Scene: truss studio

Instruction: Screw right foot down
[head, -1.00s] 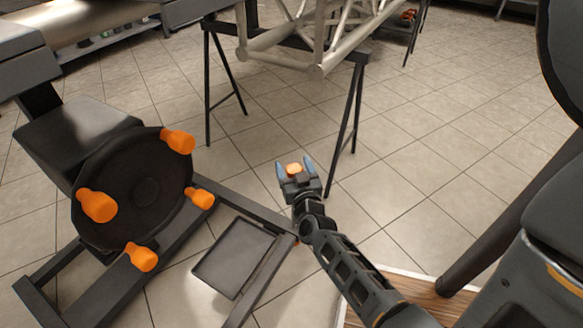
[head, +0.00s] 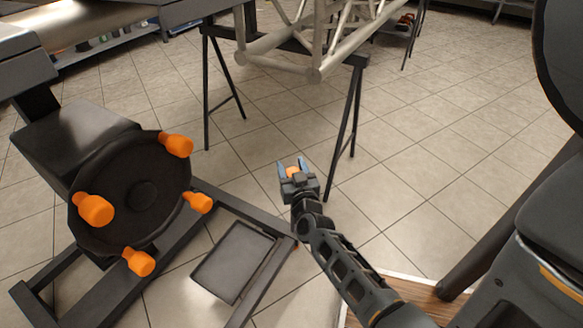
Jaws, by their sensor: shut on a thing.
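My gripper (head: 292,170) is at the centre of the head view, its two blue-grey fingers pointing away from me. It is shut on a small orange piece (head: 292,172), which shows between the fingers. The fingers and wrist hide most of this piece, so I cannot tell whether it is the right foot or what it is joined to. A dark machine frame (head: 262,222) lies at the left, and its beam ends near my wrist. A tiny orange-red spot (head: 296,244) shows at that corner, partly beside my arm.
A round black plate (head: 140,195) with several orange knobs stands at the left. A flat dark tray (head: 232,262) sits within the frame. Black trestle legs (head: 355,115) under a pale truss (head: 318,72) stand just beyond my gripper. Tiled floor is clear at right.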

